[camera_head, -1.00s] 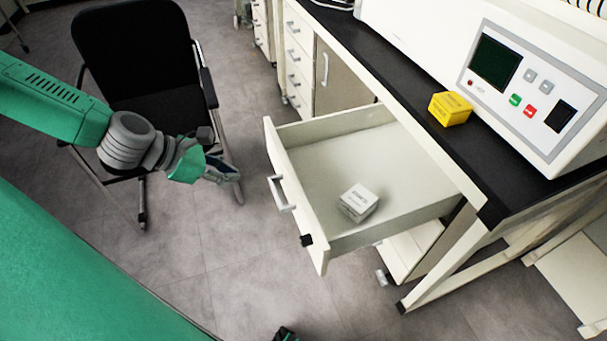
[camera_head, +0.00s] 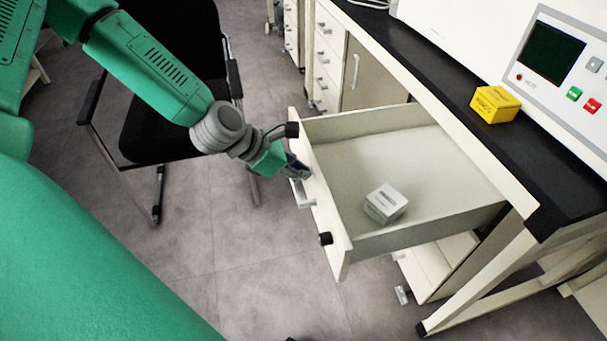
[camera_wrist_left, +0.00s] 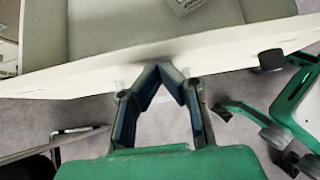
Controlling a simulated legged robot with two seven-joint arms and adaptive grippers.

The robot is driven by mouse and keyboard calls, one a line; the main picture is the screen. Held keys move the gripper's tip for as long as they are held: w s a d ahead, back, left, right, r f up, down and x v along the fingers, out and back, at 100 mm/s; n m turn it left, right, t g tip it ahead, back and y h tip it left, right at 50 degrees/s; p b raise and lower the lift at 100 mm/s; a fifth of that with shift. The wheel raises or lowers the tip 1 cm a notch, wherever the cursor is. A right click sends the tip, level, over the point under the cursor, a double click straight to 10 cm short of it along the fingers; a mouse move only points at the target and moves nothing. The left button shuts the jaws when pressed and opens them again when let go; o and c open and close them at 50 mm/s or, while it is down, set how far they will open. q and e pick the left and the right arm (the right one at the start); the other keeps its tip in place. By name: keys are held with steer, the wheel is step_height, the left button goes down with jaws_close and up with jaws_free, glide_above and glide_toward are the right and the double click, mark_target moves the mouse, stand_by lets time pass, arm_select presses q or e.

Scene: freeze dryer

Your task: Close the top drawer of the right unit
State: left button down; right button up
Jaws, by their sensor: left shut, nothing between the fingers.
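The top drawer (camera_head: 335,255) of the right unit is pulled well out from under the black worktop. Its pale front has a metal handle (camera_head: 306,201) and a black knob (camera_head: 325,238). A small white box (camera_head: 385,204) lies inside. My left gripper (camera_head: 299,170) is shut and empty at the outer side of the drawer front, by the handle. In the left wrist view its fingertips (camera_wrist_left: 170,68) meet right at the drawer front (camera_wrist_left: 215,48); I cannot tell whether they touch it.
A yellow box (camera_head: 494,104) and a white machine with a screen (camera_head: 553,52) stand on the black worktop (camera_head: 450,110). A black chair (camera_head: 165,130) stands behind my left arm. Another drawer cabinet (camera_head: 328,60) is farther back. Floor in front of the drawer is clear.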

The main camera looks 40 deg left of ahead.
arm_select(q)
steer(key=shift+w+d, duration=0.15)
stand_by(0.3)
